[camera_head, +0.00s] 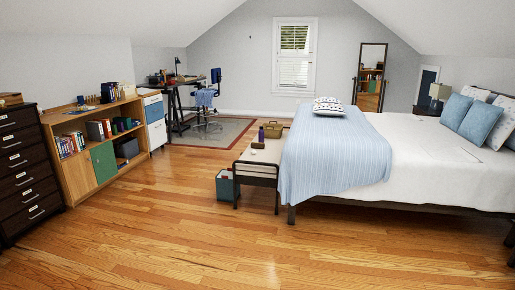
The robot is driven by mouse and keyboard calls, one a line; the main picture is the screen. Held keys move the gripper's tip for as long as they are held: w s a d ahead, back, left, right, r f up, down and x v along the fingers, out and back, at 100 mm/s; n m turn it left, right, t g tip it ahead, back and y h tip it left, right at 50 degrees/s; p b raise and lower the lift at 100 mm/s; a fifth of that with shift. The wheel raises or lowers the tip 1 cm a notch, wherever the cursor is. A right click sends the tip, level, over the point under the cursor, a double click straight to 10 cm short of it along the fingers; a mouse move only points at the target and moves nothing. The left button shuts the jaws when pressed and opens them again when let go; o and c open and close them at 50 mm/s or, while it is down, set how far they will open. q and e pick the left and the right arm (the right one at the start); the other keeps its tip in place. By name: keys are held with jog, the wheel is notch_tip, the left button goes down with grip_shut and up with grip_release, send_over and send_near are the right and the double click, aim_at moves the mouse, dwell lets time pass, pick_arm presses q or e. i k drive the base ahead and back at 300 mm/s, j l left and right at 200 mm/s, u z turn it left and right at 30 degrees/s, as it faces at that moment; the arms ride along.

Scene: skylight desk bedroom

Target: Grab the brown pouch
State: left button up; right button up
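I cannot pick out a brown pouch for certain. A low bench (262,155) stands at the foot of the bed. A small brownish thing (258,145) lies on it, too small to tell what it is. A dark purple bottle (261,134) stands upright just behind that. A tan-brown basket-like thing (272,130) sits behind the bottle, at the bench's far end. Neither of my grippers is in view.
The bed (400,160) fills the right side. A teal bin (225,185) stands on the floor left of the bench. A wooden bookshelf (76,175) and dark drawers (27,168) line the left. The wooden floor (180,225) in front is clear.

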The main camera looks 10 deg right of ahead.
aim_at(253, 145)
jog(key=i+j+u, duration=0.15)
jog(key=i, duration=0.4)
jog(key=i+j+u, duration=0.1)
jog(key=i, duration=0.45)
jog(key=i+z, duration=0.2)
jog(key=i, duration=2.25)
jog(key=i+j+u, duration=0.25)
jog(key=i, duration=1.15)
jog(key=i+l+u, duration=0.25)
jog(key=i, duration=1.15)
jog(key=i+z, duration=0.3)
jog(key=i, duration=0.15)
jog(key=i+z, duration=0.3)
jog(key=i, duration=0.2)
jog(key=i+j+z, duration=0.15)
jog(key=i+z, duration=0.15)
jog(key=i, duration=0.15)
jog(key=i+j+z, duration=0.3)
jog(key=i, duration=0.15)
jog(key=i+j+z, duration=0.3)
jog(key=i, duration=0.1)
